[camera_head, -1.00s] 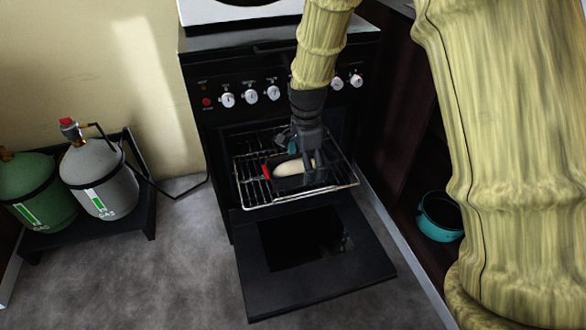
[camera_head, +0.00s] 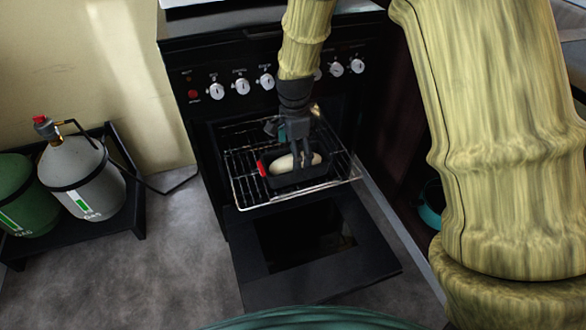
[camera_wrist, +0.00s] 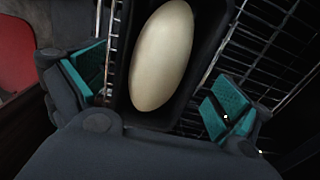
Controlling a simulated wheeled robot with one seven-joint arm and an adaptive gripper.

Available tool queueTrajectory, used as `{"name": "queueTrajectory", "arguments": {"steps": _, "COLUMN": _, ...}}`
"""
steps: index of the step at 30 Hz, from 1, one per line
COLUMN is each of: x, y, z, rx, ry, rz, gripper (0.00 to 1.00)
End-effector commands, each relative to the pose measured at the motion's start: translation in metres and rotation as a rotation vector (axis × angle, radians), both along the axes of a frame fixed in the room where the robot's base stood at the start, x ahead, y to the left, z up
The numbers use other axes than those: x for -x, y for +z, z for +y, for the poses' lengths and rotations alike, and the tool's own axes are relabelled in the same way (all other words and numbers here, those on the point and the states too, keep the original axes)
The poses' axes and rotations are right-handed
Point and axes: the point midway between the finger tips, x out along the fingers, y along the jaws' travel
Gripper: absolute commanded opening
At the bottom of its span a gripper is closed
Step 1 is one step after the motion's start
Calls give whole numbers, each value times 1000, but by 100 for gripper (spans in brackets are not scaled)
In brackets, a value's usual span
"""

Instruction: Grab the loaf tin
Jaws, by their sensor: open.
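The loaf tin (camera_head: 298,178) is a dark, narrow pan on the pulled-out oven rack (camera_head: 250,199). A pale oval loaf (camera_head: 294,163) lies in it. The tin's dark wall also shows in the wrist view (camera_wrist: 208,60), with the loaf (camera_wrist: 162,55) filling much of it. My gripper (camera_head: 297,158) reaches down over the tin from above. In the wrist view my gripper (camera_wrist: 160,98) is open, with one teal-padded finger left of the tin and the other right of it. Whether either pad touches the tin cannot be told.
The oven door (camera_head: 315,262) hangs open below the rack. A red thing (camera_head: 262,168) shows at the tin's left end. Gas bottles (camera_head: 85,180) stand on a black stand at left. A teal pot (camera_head: 431,205) sits at right, partly hidden by my arm. Grey floor at lower left is clear.

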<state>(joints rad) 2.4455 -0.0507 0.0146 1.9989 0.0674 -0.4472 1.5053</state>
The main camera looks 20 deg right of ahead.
Motion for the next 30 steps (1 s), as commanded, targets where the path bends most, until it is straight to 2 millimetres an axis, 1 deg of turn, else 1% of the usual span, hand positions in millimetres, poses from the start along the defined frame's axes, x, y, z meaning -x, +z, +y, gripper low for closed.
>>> {"name": "queueTrajectory", "arguments": {"steps": 5, "x": 0, "y": -13, "z": 2, "rx": -1, "ry": 1, "rz": 1, "gripper": 100}}
{"name": "queueTrajectory", "arguments": {"steps": 13, "x": 1, "y": -48, "z": 3, "rx": -1, "ry": 3, "rz": 1, "gripper": 100}}
{"name": "queueTrajectory", "arguments": {"steps": 16, "x": 1, "y": -52, "z": 3, "rx": -1, "ry": 2, "rz": -1, "gripper": 100}}
{"name": "queueTrajectory", "arguments": {"steps": 22, "x": 1, "y": -51, "z": 3, "rx": 0, "ry": 2, "rz": -1, "gripper": 100}}
{"name": "queueTrajectory", "arguments": {"steps": 23, "x": 1, "y": -51, "z": 3, "rx": 0, "ry": 2, "rz": -1, "gripper": 96}}
{"name": "queueTrajectory", "arguments": {"steps": 24, "x": 1, "y": -51, "z": 3, "rx": 0, "ry": 2, "rz": -1, "gripper": 89}}
{"name": "queueTrajectory", "arguments": {"steps": 29, "x": 1, "y": -51, "z": 3, "rx": 0, "ry": 2, "rz": -1, "gripper": 60}}
{"name": "queueTrajectory", "arguments": {"steps": 30, "x": 1, "y": -51, "z": 3, "rx": 0, "ry": 2, "rz": -1, "gripper": 53}}
